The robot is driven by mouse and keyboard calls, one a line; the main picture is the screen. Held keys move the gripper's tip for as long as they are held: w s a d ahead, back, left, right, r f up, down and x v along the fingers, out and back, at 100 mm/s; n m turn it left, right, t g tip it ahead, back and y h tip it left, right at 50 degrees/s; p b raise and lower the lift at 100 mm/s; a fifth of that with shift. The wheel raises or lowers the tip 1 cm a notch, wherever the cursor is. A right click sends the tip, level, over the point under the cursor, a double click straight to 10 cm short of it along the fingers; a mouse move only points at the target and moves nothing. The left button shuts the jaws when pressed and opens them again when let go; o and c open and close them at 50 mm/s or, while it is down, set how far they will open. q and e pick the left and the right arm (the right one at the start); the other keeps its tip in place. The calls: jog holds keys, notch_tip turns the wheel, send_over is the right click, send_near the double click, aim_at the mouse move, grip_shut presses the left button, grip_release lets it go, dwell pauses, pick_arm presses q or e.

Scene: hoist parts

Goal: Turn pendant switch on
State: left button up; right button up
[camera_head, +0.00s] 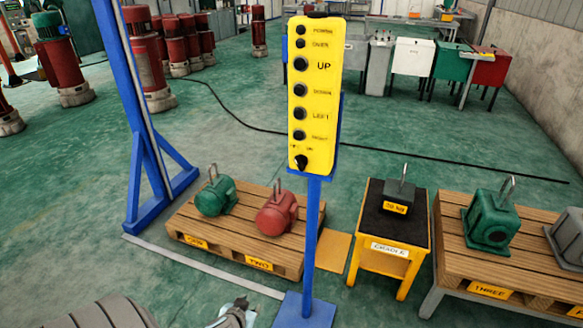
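The yellow pendant (314,100) stands upright on a blue post in the middle of the head view. It carries a column of black buttons with labels such as UP and LEFT. A black rotary switch (301,162) sits at its lower end, with small labels above it that are too small to read surely. My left gripper (240,308) shows only in part at the bottom edge, left of the post's foot and well below the pendant, apart from it. Its opening cannot be made out. My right gripper is out of view.
A pallet (190,235) with a green motor (215,196) and a red motor (277,214) stands behind the post. A yellow cradle stand (375,262) and a pallet table (455,262) are at right. A blue gantry leg (136,110) rises at left. Open green floor lies beyond.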

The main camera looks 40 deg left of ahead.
pick_arm(q)
jog(key=w+a+r+n+t+y, duration=0.1)
jog(key=w+r+t, duration=0.1)
jog(key=w+r, duration=0.35)
jog(key=w+r+n+t, duration=0.1)
jog(key=w+r, duration=0.1)
jog(key=r, duration=0.6)
jog(key=n+t, duration=0.4)
jog(key=t, duration=0.2)
send_near(298, 164)
jog(key=shift+y, duration=0.4)
jog(key=x, duration=0.9)
jog(key=shift+w+d+f, duration=0.15)
jog(key=shift+w+f, duration=0.05)
grip_shut()
